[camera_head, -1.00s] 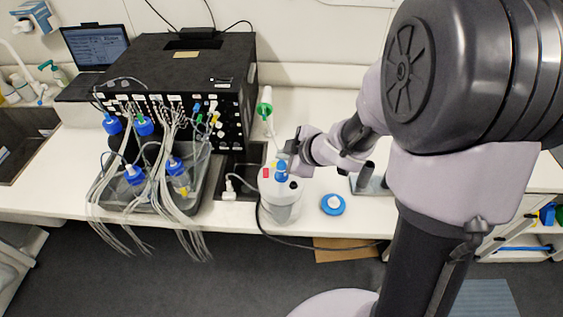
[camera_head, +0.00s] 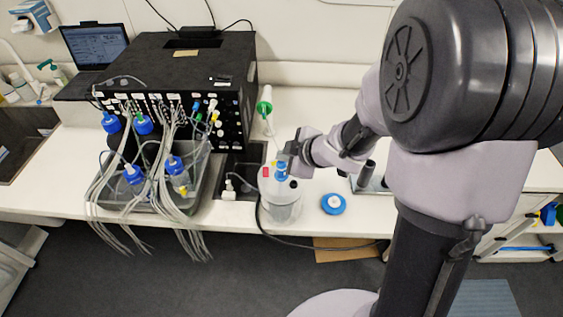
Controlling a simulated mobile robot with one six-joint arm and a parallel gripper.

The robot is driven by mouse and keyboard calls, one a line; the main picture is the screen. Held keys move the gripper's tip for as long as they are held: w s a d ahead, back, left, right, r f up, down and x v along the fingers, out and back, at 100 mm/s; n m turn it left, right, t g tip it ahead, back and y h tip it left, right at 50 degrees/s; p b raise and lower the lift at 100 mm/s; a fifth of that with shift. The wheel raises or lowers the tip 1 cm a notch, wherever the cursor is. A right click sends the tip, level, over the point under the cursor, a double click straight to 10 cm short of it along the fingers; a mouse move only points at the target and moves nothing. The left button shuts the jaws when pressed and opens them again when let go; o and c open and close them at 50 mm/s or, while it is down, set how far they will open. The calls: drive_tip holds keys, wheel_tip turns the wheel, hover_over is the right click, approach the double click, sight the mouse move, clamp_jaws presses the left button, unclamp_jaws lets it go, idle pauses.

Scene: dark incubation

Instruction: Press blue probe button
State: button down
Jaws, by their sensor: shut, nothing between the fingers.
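A white cylindrical vessel (camera_head: 281,207) stands on the bench in the middle of the view. On its top are a blue cap-like part (camera_head: 281,167), a small red patch (camera_head: 266,172) and a dark round spot. I cannot tell for sure which blue part is the probe button. My gripper (camera_head: 287,160) is shut and empty, right at the blue part on the vessel's top, coming from the upper right. Whether it touches the blue part is too small to tell.
A black instrument (camera_head: 180,62) with many tubes stands at the left. A grey tray (camera_head: 205,185) holds blue-capped bottles before it. A blue-and-white round cap (camera_head: 333,204) lies right of the vessel. A green-tipped white tube (camera_head: 264,107) stands behind. A dark cable runs past the vessel's left.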

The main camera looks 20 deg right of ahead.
sight(284, 163)
drive_tip(key=shift+f, duration=0.2)
idle(0.5)
drive_tip(key=shift+r, duration=0.15)
drive_tip(key=shift+r+p, duration=0.55)
drive_tip(key=shift+p, duration=0.05)
drive_tip(key=shift+r, duration=0.1)
wheel_tip(284, 163, up, 6)
drive_tip(key=p, duration=0.6)
